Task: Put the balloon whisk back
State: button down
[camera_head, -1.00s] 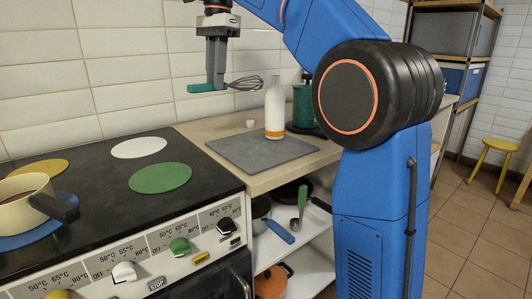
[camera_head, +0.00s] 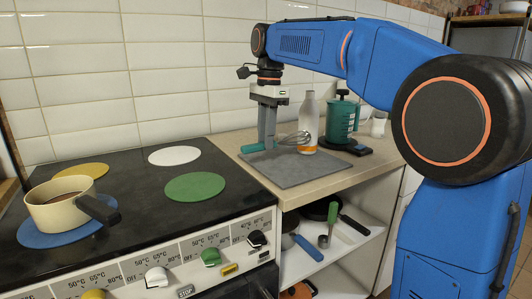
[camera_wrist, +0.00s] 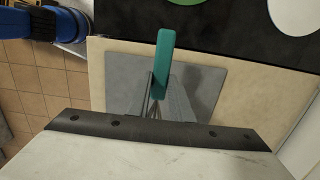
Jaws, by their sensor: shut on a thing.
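The balloon whisk has a teal handle and a wire head (camera_head: 293,138). My gripper (camera_head: 268,145) is shut on the whisk and holds it over the grey mat (camera_head: 290,177) on the beige counter. The whisk lies roughly level, handle end to the left and wires to the right. In the wrist view the teal handle (camera_wrist: 162,62) sticks out past the jaws above the mat (camera_wrist: 207,88); the wire head is mostly hidden there. I cannot tell whether the whisk touches the mat.
A white bottle with an orange band (camera_head: 308,125) stands just right of the whisk. A teal container (camera_head: 340,120) stands behind it. The black hob (camera_head: 130,195) on the left bears a cream pan (camera_head: 62,203). Pans and tools lie on the shelf (camera_head: 350,240) below.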

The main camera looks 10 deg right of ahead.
jog(key=shift+f, duration=2.35)
jog(key=shift+f, duration=0.1)
jog(key=c, duration=1.6)
grip_release()
jog(key=r, duration=1.2)
jog(key=shift+w+d+r, duration=0.1)
jog(key=shift+w+d, duration=0.05)
jog(key=shift+d, duration=0.15)
jog(key=s+d+f+n+t, duration=0.1)
jog(key=s+d+f+n, duration=0.2)
jog(key=s+f, duration=0.7)
jog(key=s+d+f+n+t, duration=0.2)
jog(key=s+d+f+n, duration=0.2)
jog(key=s+f, duration=0.7)
jog(key=s+d+f+n+t, duration=0.2)
jog(key=s+d+f+n, duration=0.2)
jog(key=s+f+n, duration=0.3)
jog(key=shift+s+f+h, duration=0.4)
jog(key=shift+s+f, duration=1.65)
jog(key=shift+s, duration=0.05)
